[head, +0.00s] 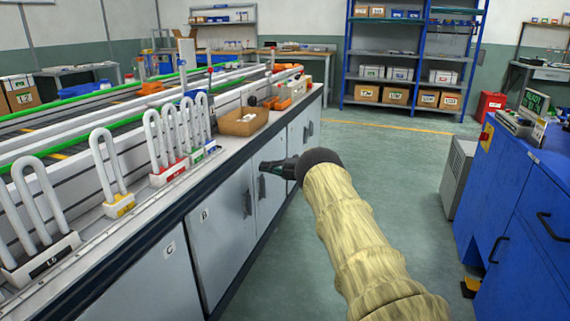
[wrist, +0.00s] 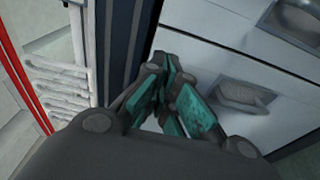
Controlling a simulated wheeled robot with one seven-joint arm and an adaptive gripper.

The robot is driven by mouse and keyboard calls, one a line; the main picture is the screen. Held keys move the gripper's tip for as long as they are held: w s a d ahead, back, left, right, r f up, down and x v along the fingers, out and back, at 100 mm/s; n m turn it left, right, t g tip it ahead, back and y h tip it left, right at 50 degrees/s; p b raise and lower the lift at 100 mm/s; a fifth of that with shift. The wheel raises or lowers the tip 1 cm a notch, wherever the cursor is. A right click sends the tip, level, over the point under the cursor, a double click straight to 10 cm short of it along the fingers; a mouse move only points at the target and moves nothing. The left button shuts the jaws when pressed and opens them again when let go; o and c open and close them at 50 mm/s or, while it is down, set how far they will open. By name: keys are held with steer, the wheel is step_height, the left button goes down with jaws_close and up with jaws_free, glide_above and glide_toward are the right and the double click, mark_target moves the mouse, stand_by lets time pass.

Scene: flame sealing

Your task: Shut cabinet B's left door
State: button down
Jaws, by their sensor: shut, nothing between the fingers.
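Cabinet B's left door (head: 222,232) is a light grey panel in the bench front, marked "B", with a dark handle near its right edge. It looks flush or nearly flush with its neighbours; I cannot tell whether a small gap remains. The right door (head: 270,190) beside it has a handle near its left edge. My gripper (head: 264,167) is shut and empty, in front of the upper part of the right door; contact is unclear. In the wrist view, the teal fingertips (wrist: 173,82) are together near a pale panel with two recessed-looking handles (wrist: 242,95).
A blue cabinet (head: 500,215) stands at the right. The green floor (head: 395,185) between is clear apart from my arm.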

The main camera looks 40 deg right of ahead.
steer(key=s+d, duration=0.2)
steer(key=d, duration=0.6)
steer(key=shift+d+f, duration=0.2)
steer(key=shift+w, duration=0.1)
